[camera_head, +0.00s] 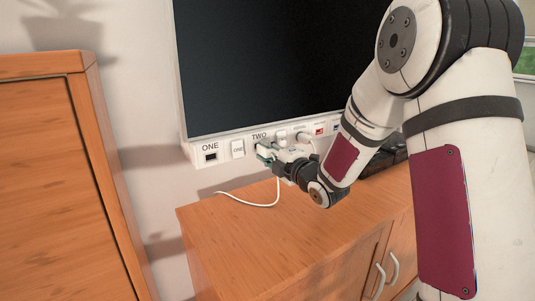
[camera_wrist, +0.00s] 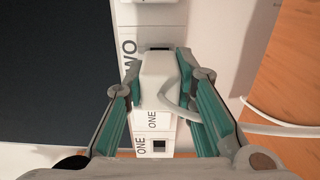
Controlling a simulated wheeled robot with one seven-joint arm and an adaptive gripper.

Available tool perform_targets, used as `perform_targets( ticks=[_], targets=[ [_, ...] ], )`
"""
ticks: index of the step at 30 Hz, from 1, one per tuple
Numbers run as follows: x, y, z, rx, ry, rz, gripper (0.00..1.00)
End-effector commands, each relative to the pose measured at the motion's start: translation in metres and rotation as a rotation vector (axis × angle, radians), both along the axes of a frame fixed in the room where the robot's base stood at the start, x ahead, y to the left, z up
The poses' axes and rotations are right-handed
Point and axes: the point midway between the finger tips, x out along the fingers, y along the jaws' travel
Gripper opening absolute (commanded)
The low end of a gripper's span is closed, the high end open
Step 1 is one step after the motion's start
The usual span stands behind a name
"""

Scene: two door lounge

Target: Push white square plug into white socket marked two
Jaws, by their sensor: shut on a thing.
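The white square plug (camera_wrist: 160,72) is held between the two teal fingers of my gripper (camera_wrist: 161,60), which also shows at the panel in the head view (camera_head: 267,153). The white socket marked two (camera_wrist: 158,47) shows as a dark opening just past the plug's front end, beside the TWO label (camera_wrist: 129,62). The plug is lined up roughly with this opening; I cannot tell whether it touches or has entered it. In the head view my gripper hides most of the socket. The plug's white cable (camera_head: 262,204) hangs down and curves left.
The socket marked ONE (camera_head: 211,157) and a white ONE piece (camera_head: 237,149) are left of my gripper. More sockets and a red-marked one (camera_head: 320,129) line the strip to the right. A dark screen (camera_head: 265,60) is above, a wooden cabinet (camera_head: 245,235) below.

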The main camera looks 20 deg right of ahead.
Motion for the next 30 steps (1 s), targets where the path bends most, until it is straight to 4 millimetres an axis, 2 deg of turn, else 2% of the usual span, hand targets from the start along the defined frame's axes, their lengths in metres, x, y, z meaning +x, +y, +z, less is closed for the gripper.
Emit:
perform_targets(
  ticks=[30],
  targets=[
    [0.0091,0.0032,-0.0003,-0.001,0.0,0.0,0.0]
  ],
)
